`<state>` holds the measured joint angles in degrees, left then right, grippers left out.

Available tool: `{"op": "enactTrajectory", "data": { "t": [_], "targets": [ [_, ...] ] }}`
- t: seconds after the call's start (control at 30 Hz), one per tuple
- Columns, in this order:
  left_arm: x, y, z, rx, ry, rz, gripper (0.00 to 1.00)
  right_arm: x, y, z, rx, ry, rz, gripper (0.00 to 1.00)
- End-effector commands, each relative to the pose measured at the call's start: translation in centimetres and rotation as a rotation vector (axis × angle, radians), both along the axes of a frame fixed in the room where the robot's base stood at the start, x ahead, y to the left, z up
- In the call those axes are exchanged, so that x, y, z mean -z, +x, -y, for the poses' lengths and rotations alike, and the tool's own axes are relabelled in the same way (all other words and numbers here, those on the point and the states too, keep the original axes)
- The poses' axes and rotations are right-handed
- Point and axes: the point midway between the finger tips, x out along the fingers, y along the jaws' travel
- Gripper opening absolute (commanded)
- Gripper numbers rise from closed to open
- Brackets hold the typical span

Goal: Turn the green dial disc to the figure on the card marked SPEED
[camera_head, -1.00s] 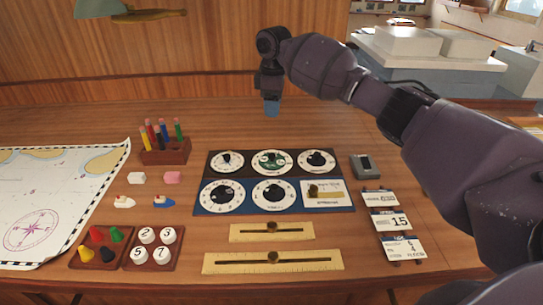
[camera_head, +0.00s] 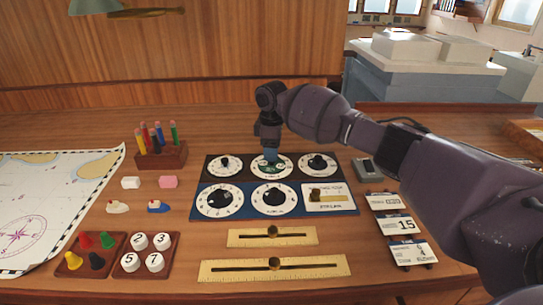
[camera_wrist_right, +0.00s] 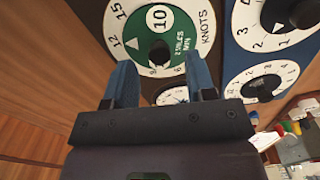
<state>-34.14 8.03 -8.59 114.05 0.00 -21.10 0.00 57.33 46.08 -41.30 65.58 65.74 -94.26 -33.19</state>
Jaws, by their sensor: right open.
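The green dial disc (camera_head: 269,169) is in the middle of the panel's back row, partly hidden by my right gripper (camera_head: 271,156). In the right wrist view the disc (camera_wrist_right: 180,24) has a white ring marked KNOTS, a window showing 10, and a dark central knob (camera_wrist_right: 158,51). My right gripper's blue fingers (camera_wrist_right: 160,78) are open and apart, just short of the knob in that view; contact is not clear. Of the cards at the right, the middle card (camera_head: 396,225) shows 15. I cannot read which is marked SPEED. My left gripper is not in view.
White dials (camera_head: 225,163) and (camera_head: 318,163) flank the green one closely, with more dials (camera_head: 220,201) in front. Brass rulers (camera_head: 230,239) lie nearer. A pencil block (camera_head: 160,160), peg trays and a chart (camera_head: 50,200) are left. A grey box (camera_head: 368,168) is right.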

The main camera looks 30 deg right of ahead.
Motion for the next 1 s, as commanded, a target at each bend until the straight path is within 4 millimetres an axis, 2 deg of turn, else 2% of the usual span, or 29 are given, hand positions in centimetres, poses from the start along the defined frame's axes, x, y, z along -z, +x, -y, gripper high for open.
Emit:
{"op": "enactTrajectory", "data": {
  "t": [0.03,0.2,0.53,0.87,1.0],
  "targets": [
    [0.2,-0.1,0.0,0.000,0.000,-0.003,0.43,0.7,0.0,0.0,0.001,-0.001,-0.003,0.51],
    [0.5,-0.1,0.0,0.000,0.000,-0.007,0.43,1.8,0.0,0.0,0.001,-0.001,-0.001,0.51],
    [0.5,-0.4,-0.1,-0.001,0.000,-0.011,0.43,2.0,0.0,0.0,0.001,-0.001,0.000,0.51],
    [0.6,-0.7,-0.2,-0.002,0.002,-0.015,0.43,2.0,0.0,0.0,0.000,0.000,0.000,0.02],
    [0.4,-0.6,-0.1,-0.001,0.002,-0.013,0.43,1.9,0.0,0.0,0.005,0.000,0.000,0.01]
  ]
}}
